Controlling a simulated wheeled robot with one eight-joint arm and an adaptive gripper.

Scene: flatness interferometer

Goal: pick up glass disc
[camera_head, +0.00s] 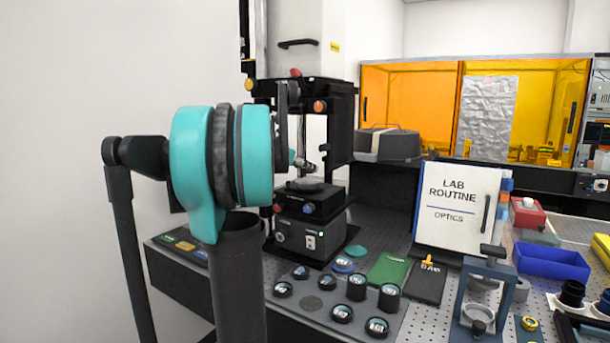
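I cannot tell for certain which item is the glass disc. Several small round optics in dark mounts, such as one (376,327) at the front, stand on a grey holder plate (330,322) on the bench. A blue-ringed disc (344,265) and a flat teal disc (356,251) lie behind them. A flat round plate (305,185) sits on the dark interferometer's stage. My teal arm joint fills the left foreground and hides part of the instrument. A small grey piece with a teal bit shows above the stage, perhaps my gripper (304,164). Its fingers cannot be made out.
The interferometer (304,238) stands at the back of the perforated bench. A blue-grey frame fixture (484,300) and a blue bin (551,262) stand farther right.

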